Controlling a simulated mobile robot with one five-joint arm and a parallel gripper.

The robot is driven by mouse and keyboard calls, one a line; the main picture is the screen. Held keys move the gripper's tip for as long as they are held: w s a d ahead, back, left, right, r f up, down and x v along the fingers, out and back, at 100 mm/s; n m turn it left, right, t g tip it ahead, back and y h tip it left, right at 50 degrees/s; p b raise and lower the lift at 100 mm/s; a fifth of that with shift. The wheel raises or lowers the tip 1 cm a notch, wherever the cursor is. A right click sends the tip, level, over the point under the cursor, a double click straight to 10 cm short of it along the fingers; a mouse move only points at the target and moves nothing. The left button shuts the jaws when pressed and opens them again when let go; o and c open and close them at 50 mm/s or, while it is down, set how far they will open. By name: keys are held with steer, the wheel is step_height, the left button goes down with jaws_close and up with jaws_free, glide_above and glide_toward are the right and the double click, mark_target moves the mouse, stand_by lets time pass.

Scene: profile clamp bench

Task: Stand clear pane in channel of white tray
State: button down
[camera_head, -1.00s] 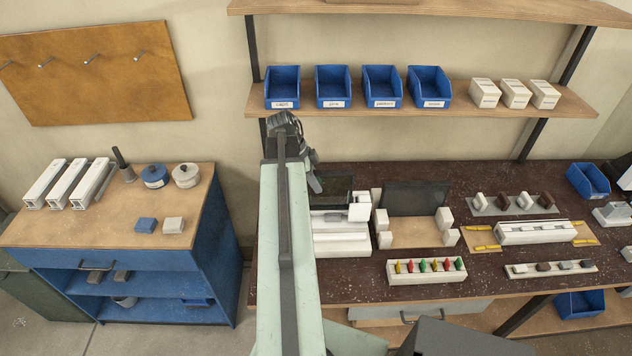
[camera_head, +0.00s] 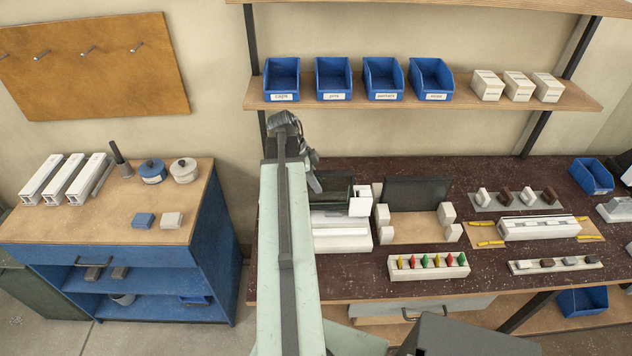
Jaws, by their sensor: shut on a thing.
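My gripper (camera_head: 315,184) points down at the end of my arm, left of the bench's middle, and is partly hidden by the arm. It appears shut on the clear pane (camera_head: 338,188), a dark-looking see-through sheet just to its right. The white tray (camera_head: 345,240) lies on the bench below and in front of the pane, its left part hidden behind my arm. A white block (camera_head: 360,205) stands at its back right. I cannot tell whether the pane's lower edge touches the tray's channel.
A dark panel (camera_head: 417,189) stands behind a wooden board with white blocks around it, close right. A white rack (camera_head: 429,266) of coloured pieces sits in front. A shelf (camera_head: 345,104) with blue bins is above. A blue cabinet (camera_head: 215,255) stands left, across a gap.

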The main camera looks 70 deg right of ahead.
mark_target(319, 172)
steer(key=shift+f+b, duration=0.8)
steer(key=shift+f, duration=0.1)
steer(key=shift+r, duration=0.1)
steer(key=c, duration=1.2)
jaws_free()
steer(key=shift+o, duration=0.2)
step_height(319, 172, up, 8)
steer(key=p, duration=0.8)
steer(key=shift+r, duration=0.1)
